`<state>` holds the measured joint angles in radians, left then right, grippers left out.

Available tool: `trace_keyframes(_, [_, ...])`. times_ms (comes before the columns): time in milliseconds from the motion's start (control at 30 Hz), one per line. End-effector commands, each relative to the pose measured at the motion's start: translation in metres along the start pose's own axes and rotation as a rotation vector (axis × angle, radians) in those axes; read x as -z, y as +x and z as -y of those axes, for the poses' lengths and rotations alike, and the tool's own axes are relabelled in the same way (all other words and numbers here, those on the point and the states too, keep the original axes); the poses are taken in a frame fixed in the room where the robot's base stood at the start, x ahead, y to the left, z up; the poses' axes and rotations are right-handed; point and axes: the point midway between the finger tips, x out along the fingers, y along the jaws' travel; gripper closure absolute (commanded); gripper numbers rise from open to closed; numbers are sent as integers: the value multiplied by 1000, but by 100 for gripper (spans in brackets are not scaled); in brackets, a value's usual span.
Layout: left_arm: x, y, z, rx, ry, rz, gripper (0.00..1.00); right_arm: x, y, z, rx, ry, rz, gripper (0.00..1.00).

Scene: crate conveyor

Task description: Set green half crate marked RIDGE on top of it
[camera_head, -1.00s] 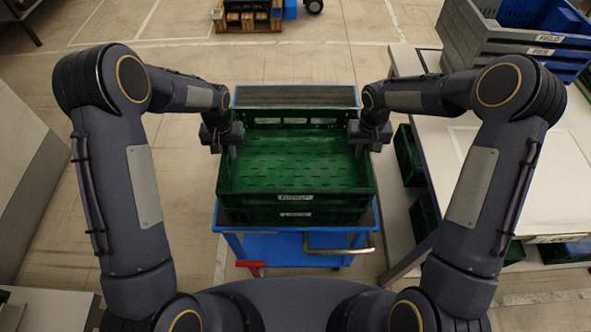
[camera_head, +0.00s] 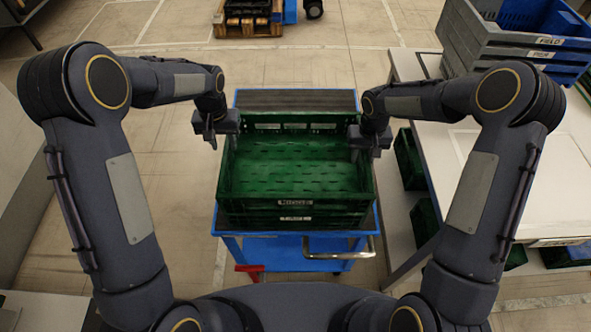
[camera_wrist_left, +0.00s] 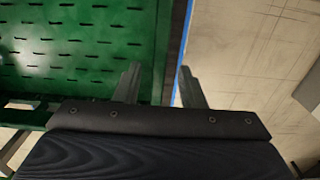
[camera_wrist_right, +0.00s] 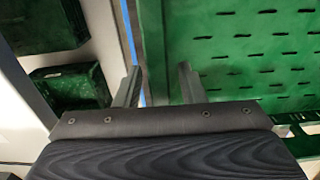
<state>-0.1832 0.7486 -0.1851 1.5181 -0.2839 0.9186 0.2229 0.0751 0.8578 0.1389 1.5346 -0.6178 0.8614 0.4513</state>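A green half crate (camera_head: 295,212) sits level on another green crate (camera_head: 296,224) on a blue cart. Their front labels are too blurred to read surely. My left gripper (camera_head: 209,138) is open and empty at the upper crate's left side; the left wrist view shows its fingers (camera_wrist_left: 158,85) spread with the crate's rim edge and the blue cart edge between them. My right gripper (camera_head: 369,150) is at the crate's right wall; the right wrist view shows its fingers (camera_wrist_right: 160,83) apart, with the green wall edge between them. I cannot tell whether they touch it.
The blue cart (camera_head: 285,247) has a metal handle at its front right. A white table (camera_head: 500,200) at the right bears grey and blue crates (camera_head: 480,40), the upper one marked FIELD. Several green crates (camera_head: 408,157) are below it.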

Motion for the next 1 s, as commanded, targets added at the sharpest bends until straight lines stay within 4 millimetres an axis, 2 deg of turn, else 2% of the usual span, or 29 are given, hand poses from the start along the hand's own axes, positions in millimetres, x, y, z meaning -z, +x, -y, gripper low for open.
trace_keyframes(33, [1, -12, 0, -1, 0, -5, 64, 0, 0, 0, 0, 0, 0, 64])
trace_keyframes(200, [1, -39, 0, -1, 1, -2, 64, 0, 0, 0, 0, 0, 0, 64])
trace_keyframes(367, [0, -52, 0, 0, 1, 1, 64, 0, -1, 0, 0, 0, 0, 64])
trace_keyframes(467, [0, -54, 0, 0, 1, 2, 64, 1, -8, 0, 0, 1, -3, 64])
trace_keyframes(567, [0, -54, 0, 0, 1, 2, 64, 1, -24, 0, -1, 0, -5, 64])
trace_keyframes(800, [0, -54, 0, 0, 0, 2, 64, 2, -76, 0, 0, 0, -7, 64])
trace_keyframes(1000, [0, -53, 0, 0, 0, 1, 64, 1, -108, 0, 0, 0, -4, 64])
